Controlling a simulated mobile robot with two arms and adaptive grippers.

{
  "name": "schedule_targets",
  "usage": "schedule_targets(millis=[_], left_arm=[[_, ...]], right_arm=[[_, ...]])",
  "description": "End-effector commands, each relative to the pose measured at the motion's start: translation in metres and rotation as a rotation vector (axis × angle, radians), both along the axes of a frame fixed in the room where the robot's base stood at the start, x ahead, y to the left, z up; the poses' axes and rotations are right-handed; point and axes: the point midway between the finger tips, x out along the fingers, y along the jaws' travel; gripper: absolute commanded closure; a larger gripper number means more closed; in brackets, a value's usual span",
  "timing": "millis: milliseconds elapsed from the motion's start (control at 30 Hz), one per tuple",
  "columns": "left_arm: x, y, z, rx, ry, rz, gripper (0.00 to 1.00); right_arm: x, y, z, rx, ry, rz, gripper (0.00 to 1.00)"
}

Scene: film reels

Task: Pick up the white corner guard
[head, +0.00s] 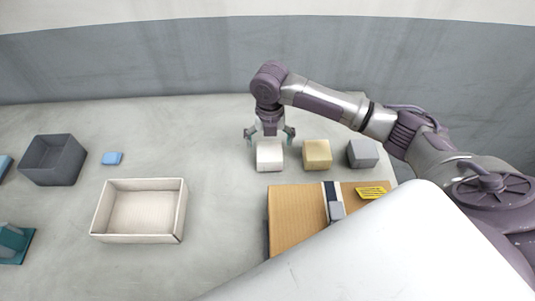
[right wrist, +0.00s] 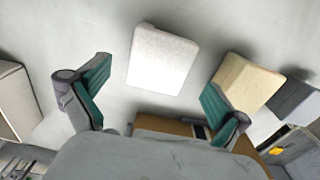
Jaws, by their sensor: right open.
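The white corner guard (head: 269,156) is a small white block on the grey table, left of a beige block. It also shows in the right wrist view (right wrist: 162,60), at the top middle. My right gripper (head: 269,134) is open above and just behind the guard in the head view. In the right wrist view its two green-padded fingers (right wrist: 152,92) are spread apart on either side, with nothing between the pads. The guard lies beyond the fingertips there. I cannot see my left gripper.
A beige block (head: 317,154) and a grey block (head: 362,153) stand in a row to the right. A cardboard box (head: 296,212) lies in front. A white open tray (head: 184,215), a dark grey bin (head: 52,160) and a blue piece (head: 112,158) are at left. The table between is clear.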

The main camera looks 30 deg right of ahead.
Motion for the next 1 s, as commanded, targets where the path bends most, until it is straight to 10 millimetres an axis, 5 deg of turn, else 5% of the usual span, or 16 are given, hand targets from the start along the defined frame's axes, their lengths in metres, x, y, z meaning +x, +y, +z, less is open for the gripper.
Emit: schedule_targets(millis=[233, 533, 867, 1000], left_arm=[[0.004, 0.0, 0.015, 0.0, -0.006, 0.001, 0.42], [0.003, 0.0, 0.015, 0.0, -0.006, 0.002, 0.42], [0.002, 0.001, 0.015, 0.0, -0.003, 0.003, 0.42], [0.002, 0.001, 0.015, 0.0, -0.003, 0.003, 0.42]], right_arm=[[-0.002, 0.001, -0.035, 0.0, 0.004, 0.0, 0.0], [-0.001, 0.001, -0.042, -0.001, 0.0, 0.001, 0.0], [-0.001, 0.001, -0.042, -0.001, 0.0, 0.001, 0.53], [-0.001, 0.001, -0.042, -0.001, 0.0, 0.001, 0.57]])
